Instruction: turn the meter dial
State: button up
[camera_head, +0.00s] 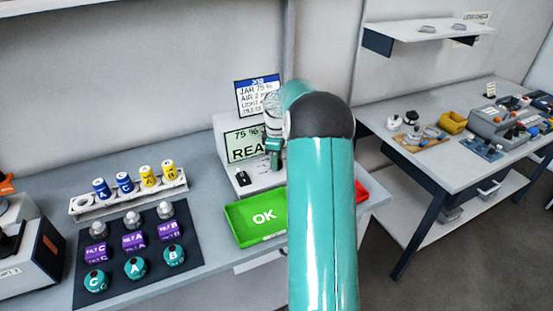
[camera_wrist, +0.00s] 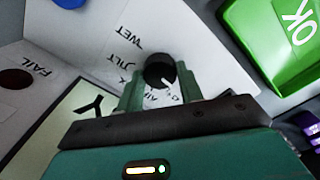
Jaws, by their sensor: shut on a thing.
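The meter (camera_head: 231,136) is a light grey box on the bench, with a pale green display reading "75 %" and "REA", the rest hidden by my arm. Its black round dial (camera_wrist: 160,70) shows in the wrist view, with a white pointer mark toward the lower right and printed labels around it, one reading "WET". My gripper (camera_wrist: 161,80) has its green fingers on either side of the dial, shut on it. In the head view my gripper (camera_head: 273,153) is at the meter's front, and the dial is hidden there.
A dark mat (camera_head: 113,276) with several capped pieces and a rack (camera_head: 90,207) of vials stand left. A second table (camera_head: 440,160) is right.

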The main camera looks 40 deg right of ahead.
jog(key=shift+r+n, duration=0.1)
jog(key=shift+n, duration=1.4)
jog(key=o, duration=1)
notch_tip(320, 180, up, 14)
jog(key=shift+f, duration=0.1)
jog(key=shift+a, duration=0.1)
